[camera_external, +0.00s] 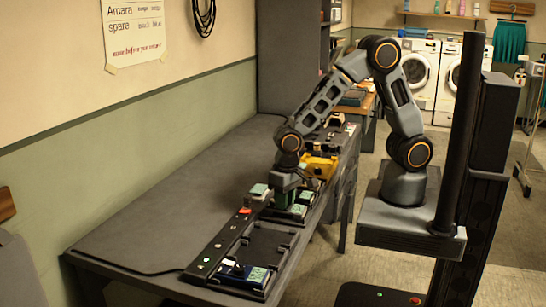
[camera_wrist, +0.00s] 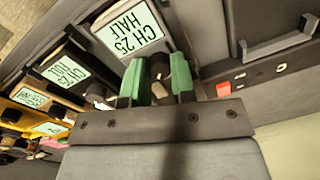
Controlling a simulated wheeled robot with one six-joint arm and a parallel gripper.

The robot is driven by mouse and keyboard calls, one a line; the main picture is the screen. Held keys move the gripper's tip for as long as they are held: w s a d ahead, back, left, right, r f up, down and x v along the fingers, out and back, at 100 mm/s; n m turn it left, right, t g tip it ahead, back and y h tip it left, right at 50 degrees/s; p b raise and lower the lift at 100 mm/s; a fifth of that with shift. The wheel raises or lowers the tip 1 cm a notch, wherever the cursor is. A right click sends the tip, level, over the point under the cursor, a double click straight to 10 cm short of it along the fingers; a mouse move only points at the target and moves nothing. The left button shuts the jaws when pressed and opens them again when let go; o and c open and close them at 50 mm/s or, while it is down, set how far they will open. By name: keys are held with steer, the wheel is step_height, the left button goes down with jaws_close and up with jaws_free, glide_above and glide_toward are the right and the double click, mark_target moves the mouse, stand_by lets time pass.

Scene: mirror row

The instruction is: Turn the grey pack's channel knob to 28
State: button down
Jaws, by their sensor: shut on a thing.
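Left of the grey pack are a dark pack (camera_wrist: 42,88) with a lit display and a yellow pack (camera_wrist: 20,98). Right of it is an empty bay (camera_wrist: 280,45) with a red lamp (camera_wrist: 223,89). Another pack (camera_external: 243,277) sits at the bench's near end. The bench (camera_external: 150,215) is clear toward the wall.

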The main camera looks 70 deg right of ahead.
steer(key=m, duration=0.6)
steer(key=shift+m, duration=0.4)
stand_by(0.3)
steer(key=c, duration=0.9)
jaws_free()
steer(key=shift+c, duration=0.2)
step_height(320, 180, up, 14)
steer(key=shift+s+d, duration=0.2)
steer(key=shift+s, duration=0.15)
steer(key=shift+f, duration=0.15)
